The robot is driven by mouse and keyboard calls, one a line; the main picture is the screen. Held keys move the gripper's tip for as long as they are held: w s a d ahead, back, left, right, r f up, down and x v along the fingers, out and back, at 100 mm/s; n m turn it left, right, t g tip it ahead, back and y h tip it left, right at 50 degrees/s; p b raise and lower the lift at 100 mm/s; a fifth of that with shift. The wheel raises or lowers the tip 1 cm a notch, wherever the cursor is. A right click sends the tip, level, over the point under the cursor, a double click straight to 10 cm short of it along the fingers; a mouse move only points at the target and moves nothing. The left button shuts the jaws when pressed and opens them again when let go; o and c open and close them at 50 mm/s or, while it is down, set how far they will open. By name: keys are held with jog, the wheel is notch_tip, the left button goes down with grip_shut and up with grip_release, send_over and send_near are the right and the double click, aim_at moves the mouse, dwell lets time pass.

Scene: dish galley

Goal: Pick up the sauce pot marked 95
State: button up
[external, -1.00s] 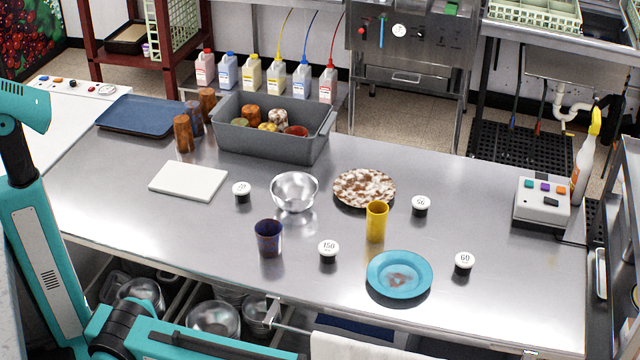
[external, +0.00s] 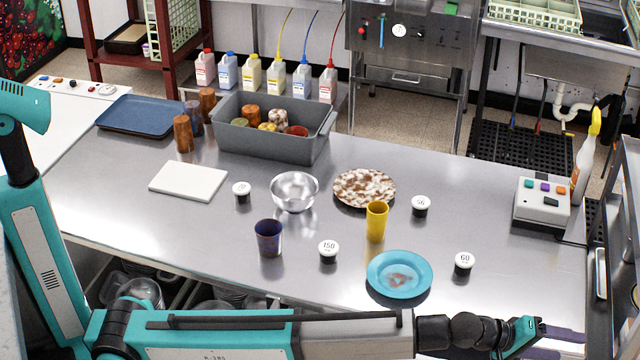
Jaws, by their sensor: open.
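Several small dark sauce pots with white marked lids stand apart on the steel table. One lid reads 150 (external: 328,251) and one reads 60 (external: 464,263). The marks on the pot right of the brown-and-white plate (external: 420,206) and the pot left of the steel bowl (external: 241,192) are too small to read surely, so I cannot tell which is 95. My gripper (external: 530,336) is open at the bottom right, by the table's front edge, below the pot marked 60. It holds no pot.
A blue plate (external: 399,276), yellow cup (external: 376,222), dark blue cup (external: 268,238), steel bowl (external: 295,192) and brown-and-white plate (external: 364,187) stand among the pots. A grey bin (external: 270,143) is behind. A button box (external: 541,206) stands right. The right front table is mostly clear.

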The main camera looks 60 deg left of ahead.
jog(key=w+a+f+n+g+y, duration=0.1)
jog(key=w+a+n, duration=0.3)
jog(key=a, duration=0.9)
jog(key=w+a+f+n, duration=0.2)
jog(key=w+a+n, duration=0.2)
jog(key=a, duration=0.9)
jog(key=w+a+f+n+g+y, duration=0.1)
jog(key=w+a+n, duration=0.4)
jog(key=a, duration=0.8)
jog(key=s+a+r+n+h+p, duration=0.1)
jog(key=s+a, duration=0.4)
jog(key=a, duration=1.1)
jog(key=s+a+r+n+h+p, duration=0.1)
jog(key=s+a+n, duration=0.3)
jog(key=a, duration=1.2)
jog(key=shift+s+a+n+h, duration=0.15)
jog(key=shift+s+n+h, duration=0.15)
jog(key=shift+s+h, duration=0.45)
jog(key=shift+f, duration=0.15)
jog(key=shift+f+p, duration=0.7)
jog(key=shift+f, duration=2.7)
jog(key=shift+w, duration=0.1)
